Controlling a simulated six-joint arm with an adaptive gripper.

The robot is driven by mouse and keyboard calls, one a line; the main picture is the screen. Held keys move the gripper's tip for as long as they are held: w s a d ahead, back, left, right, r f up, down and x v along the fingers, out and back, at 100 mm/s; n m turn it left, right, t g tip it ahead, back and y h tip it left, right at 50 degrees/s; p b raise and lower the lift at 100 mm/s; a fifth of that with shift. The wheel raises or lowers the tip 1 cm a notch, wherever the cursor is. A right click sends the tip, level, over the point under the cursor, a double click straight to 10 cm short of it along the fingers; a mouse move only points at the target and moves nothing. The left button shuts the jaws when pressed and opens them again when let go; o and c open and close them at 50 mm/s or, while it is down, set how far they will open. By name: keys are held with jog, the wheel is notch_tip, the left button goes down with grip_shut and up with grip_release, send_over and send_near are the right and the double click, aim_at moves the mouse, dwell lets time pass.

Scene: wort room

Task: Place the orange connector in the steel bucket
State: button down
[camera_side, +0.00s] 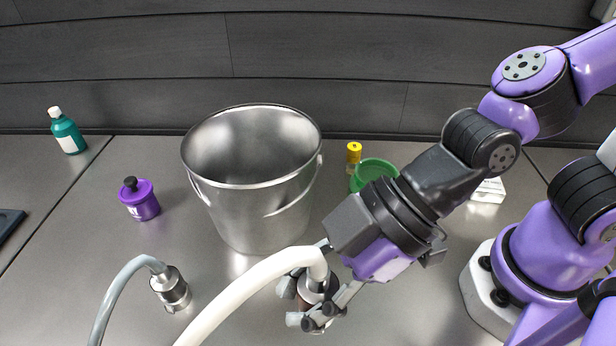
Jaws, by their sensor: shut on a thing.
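The steel bucket (250,200) stands upright and open at the centre of the table, with its handle hanging down the front. My gripper (303,304) is low in front of the bucket, to the right of its base and outside it. It is shut on the connector (318,287) at the end of a thick white hose (255,280). The fingers hide much of this connector; what shows looks brownish and metallic, and I cannot clearly see orange. I cannot tell whether it touches the table.
A grey hose (112,292) with a steel connector (172,289) lies at front left. A purple pot (140,201) and a green bottle (68,133) stand left of the bucket. A green cup (371,174), a yellow cylinder (353,157) and a white box (489,190) are to its right.

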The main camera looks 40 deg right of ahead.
jog(key=shift+s+a+r, duration=0.25)
jog(key=shift+s+r, duration=0.3)
jog(key=shift+s, duration=0.15)
notch_tip(320, 180, up, 14)
jog(key=w+d+m+t+h, duration=0.3)
jog(key=w+d+m, duration=0.3)
jog(key=w, duration=0.4)
jog(key=w+d+m+t+h, duration=0.2)
jog(key=w+d+m, duration=0.1)
jog(key=w+d, duration=0.6)
notch_tip(320, 180, down, 14)
jog(key=a, duration=0.1)
jog(key=shift+w+a+r, duration=0.2)
jog(key=shift+a+r, duration=0.05)
jog(key=shift+a, duration=0.05)
jog(key=shift+f, duration=0.6)
jog(key=shift+c, duration=2.3)
grip_release()
